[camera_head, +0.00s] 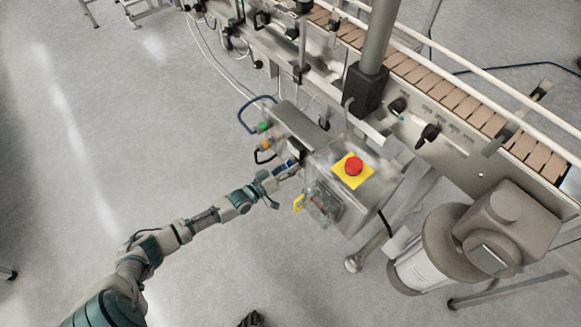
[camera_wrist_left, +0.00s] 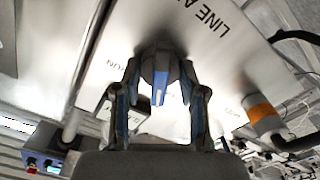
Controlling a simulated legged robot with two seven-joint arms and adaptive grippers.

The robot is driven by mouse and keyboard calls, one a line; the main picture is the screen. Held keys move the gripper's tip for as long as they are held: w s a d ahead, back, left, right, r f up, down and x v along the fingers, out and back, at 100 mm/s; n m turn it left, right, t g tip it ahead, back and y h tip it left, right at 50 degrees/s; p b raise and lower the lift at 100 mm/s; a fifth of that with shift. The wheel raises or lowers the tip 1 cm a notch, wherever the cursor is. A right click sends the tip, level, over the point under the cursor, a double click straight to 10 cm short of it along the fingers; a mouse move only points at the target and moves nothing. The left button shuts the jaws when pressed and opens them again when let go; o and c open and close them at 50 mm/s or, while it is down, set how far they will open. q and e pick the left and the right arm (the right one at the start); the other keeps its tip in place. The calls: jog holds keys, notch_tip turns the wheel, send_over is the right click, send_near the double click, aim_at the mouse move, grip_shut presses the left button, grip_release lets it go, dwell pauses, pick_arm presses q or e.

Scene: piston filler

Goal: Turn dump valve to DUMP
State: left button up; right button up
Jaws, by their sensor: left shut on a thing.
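The dump valve knob (camera_wrist_left: 160,68) is a grey rounded handle with a blue stripe, standing out from a bright metal panel in the left wrist view. The word RUN is partly readable to its left. My left gripper (camera_wrist_left: 160,88) has its two blue-edged fingers on either side of the knob and is shut on it. In the head view my left gripper (camera_head: 287,166) reaches the side of the metal panel left of the emergency-stop box, and it hides the knob there.
A red emergency-stop button (camera_head: 354,166) on a yellow plate sits just right of my gripper. Green (camera_head: 264,126) and orange (camera_head: 265,146) fittings with hoses stand above it. A conveyor (camera_head: 462,103) runs at upper right.

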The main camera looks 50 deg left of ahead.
pick_arm(q)
jog(key=shift+a+f+n, duration=0.1)
jog(key=shift+a+n, duration=0.05)
jog(key=shift+n, duration=1.05)
jog(key=o, duration=1.1)
jog(key=shift+a, duration=0.1)
